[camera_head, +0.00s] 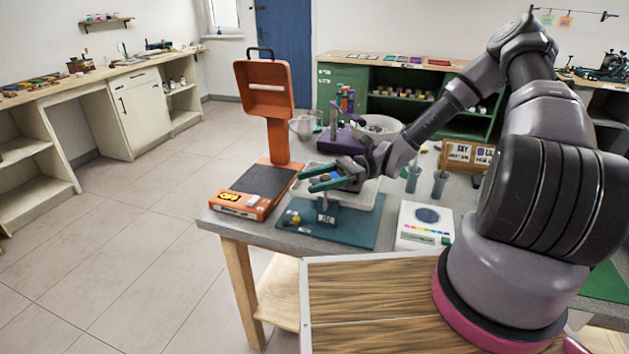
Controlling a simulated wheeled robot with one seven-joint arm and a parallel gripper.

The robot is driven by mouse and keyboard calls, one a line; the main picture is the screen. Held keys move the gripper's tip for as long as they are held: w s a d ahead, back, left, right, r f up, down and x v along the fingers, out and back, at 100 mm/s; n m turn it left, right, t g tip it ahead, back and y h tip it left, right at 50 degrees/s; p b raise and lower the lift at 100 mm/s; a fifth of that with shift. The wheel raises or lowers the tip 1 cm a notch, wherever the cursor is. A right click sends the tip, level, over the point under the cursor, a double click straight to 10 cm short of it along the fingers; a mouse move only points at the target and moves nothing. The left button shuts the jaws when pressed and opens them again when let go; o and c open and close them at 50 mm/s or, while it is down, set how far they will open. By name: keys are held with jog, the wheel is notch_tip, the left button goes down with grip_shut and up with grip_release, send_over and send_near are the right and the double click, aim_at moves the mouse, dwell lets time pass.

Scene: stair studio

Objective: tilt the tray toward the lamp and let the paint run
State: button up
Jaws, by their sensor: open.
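A pale tray (367,204) sits on a teal stand (350,231) near the front of the grey table. Small blue and yellow patches show in the tray, partly hidden by my gripper; I cannot tell if they are paint. My gripper (306,181) has teal fingers that are apart, with nothing clearly between them. It reaches over the tray from the right, and I cannot tell whether it touches it. A tall orange device (277,138) with a hooded head and dark base plate stands left of the tray; it may be the lamp.
A purple device (340,140), a glass jug (302,126) and a white bowl (378,127) stand behind the tray. Two grey cups (412,178) and a white box with a dark disc (425,228) are at the right. The floor left of the table is clear.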

grip_shut()
dwell(1.4)
